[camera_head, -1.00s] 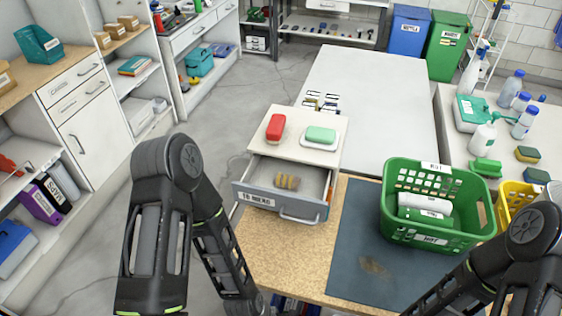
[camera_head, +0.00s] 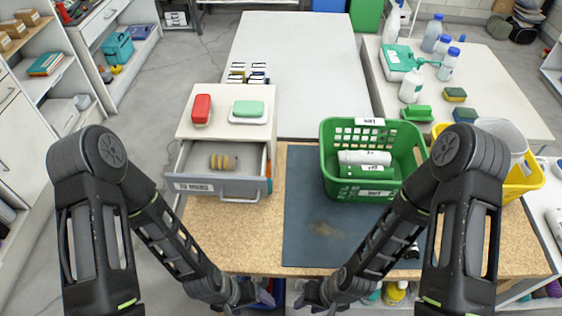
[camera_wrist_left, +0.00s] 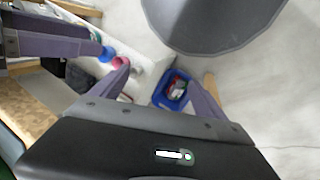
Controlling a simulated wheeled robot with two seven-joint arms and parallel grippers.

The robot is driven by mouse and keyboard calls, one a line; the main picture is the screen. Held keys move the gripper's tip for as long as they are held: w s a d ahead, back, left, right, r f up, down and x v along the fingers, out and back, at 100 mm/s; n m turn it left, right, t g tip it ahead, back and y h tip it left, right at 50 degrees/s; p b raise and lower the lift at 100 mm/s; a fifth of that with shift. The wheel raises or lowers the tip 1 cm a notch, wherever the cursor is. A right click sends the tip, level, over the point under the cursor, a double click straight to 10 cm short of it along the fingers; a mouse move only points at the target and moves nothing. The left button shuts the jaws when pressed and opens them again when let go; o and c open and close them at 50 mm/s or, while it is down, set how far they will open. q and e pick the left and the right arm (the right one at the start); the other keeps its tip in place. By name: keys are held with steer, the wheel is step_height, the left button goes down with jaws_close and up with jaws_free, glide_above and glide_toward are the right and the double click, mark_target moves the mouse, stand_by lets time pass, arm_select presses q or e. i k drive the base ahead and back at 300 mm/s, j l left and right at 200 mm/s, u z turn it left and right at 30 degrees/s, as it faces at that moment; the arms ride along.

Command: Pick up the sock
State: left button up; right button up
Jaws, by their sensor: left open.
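I cannot make out a sock for certain. A dark, rumpled thing (camera_wrist_left: 80,78) shows at the left in the left wrist view, too blurred to name. A tan, ridged object (camera_head: 223,162) lies in the open grey drawer (camera_head: 215,188).
A red item (camera_head: 202,108) and a green soap (camera_head: 248,109) sit on the drawer unit. A blue bin (camera_wrist_left: 172,90) stands below, between my left fingers in view.

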mark_target(413, 252)
steer(key=k, duration=0.1)
steer(key=z, duration=1.55)
steer(key=k+j+z, duration=0.1)
steer(key=k+z, duration=0.15)
steer(key=i, duration=0.35)
steer(key=k+j, duration=0.1)
